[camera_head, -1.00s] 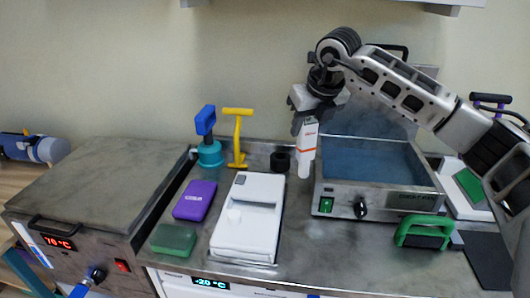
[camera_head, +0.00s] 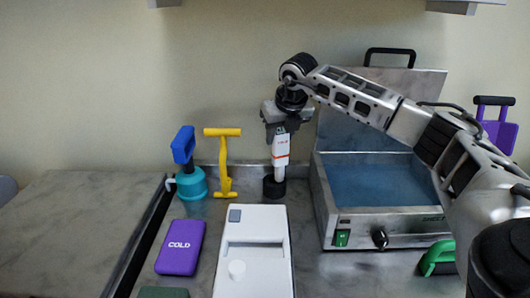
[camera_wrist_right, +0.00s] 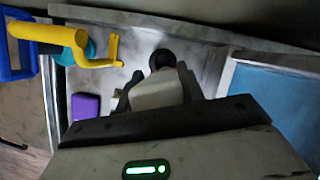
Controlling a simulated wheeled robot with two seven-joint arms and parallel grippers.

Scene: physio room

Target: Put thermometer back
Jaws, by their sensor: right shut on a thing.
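The thermometer (camera_head: 281,150) is white with an orange band and a narrow white tip. My right gripper (camera_head: 283,122) is shut on its upper part and holds it upright. A small black round holder (camera_head: 274,188) stands on the counter directly below it in the head view. The tip meets the holder's top edge there; I cannot tell whether it is inside or just above. In the right wrist view the thermometer's pale body (camera_wrist_right: 157,92) sits between the fingers, and the dark holder (camera_wrist_right: 161,59) shows just beyond it. My left gripper is not in view.
A yellow tool (camera_head: 223,165) and a teal-and-blue tool (camera_head: 189,165) stand left of the holder. An open metal bath (camera_head: 385,236) with blue inside is close on the right. A white device (camera_head: 253,250) and a purple COLD pack (camera_head: 180,247) lie in front.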

